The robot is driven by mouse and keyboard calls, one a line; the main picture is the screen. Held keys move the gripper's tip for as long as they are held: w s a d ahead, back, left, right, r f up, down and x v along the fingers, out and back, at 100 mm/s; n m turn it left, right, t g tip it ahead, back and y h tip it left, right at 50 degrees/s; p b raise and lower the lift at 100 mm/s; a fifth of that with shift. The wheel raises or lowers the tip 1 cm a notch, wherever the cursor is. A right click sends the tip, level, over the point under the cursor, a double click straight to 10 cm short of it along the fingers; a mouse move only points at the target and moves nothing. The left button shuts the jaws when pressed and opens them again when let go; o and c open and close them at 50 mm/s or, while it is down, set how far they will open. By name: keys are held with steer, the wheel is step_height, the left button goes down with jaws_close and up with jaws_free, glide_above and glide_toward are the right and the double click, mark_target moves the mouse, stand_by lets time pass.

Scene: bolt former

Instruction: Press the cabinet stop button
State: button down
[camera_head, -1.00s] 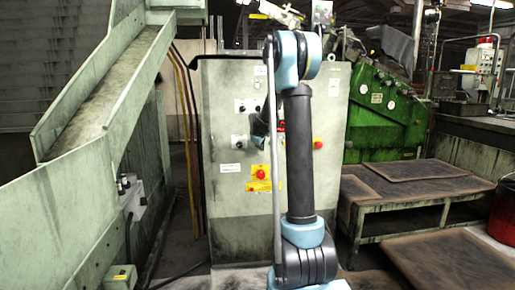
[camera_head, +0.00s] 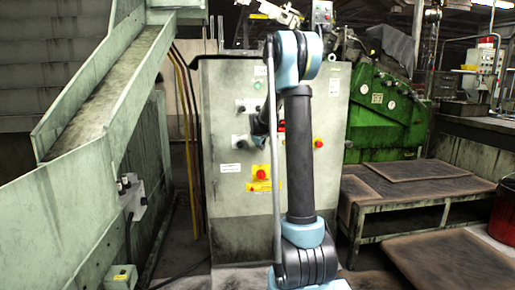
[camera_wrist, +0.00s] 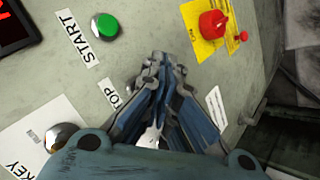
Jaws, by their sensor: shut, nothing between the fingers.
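The grey cabinet (camera_head: 225,195) stands in the middle of the head view, partly behind my arm. In the wrist view its panel shows a green button (camera_wrist: 106,26) beside a START label (camera_wrist: 77,38). A second label (camera_wrist: 115,94), reading "TOP" with its start covered, lies left of my gripper (camera_wrist: 160,62). The button belonging to that label is not visible; my fingers cover the panel there. My gripper is shut and empty, its tips close to the panel; I cannot tell whether they touch it.
A key switch (camera_wrist: 62,136) is at lower left. A green sloping chute (camera_head: 105,85) stands left; a low table (camera_head: 420,190) stands right.

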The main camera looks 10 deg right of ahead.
steer(key=shift+w, duration=0.2)
steer(key=shift+w+r, duration=0.1)
steer(key=shift+w, duration=0.55)
stand_by(1.1)
steer(key=shift+s, duration=0.9)
steer(key=shift+s, duration=0.1)
steer(key=shift+s, duration=2.4)
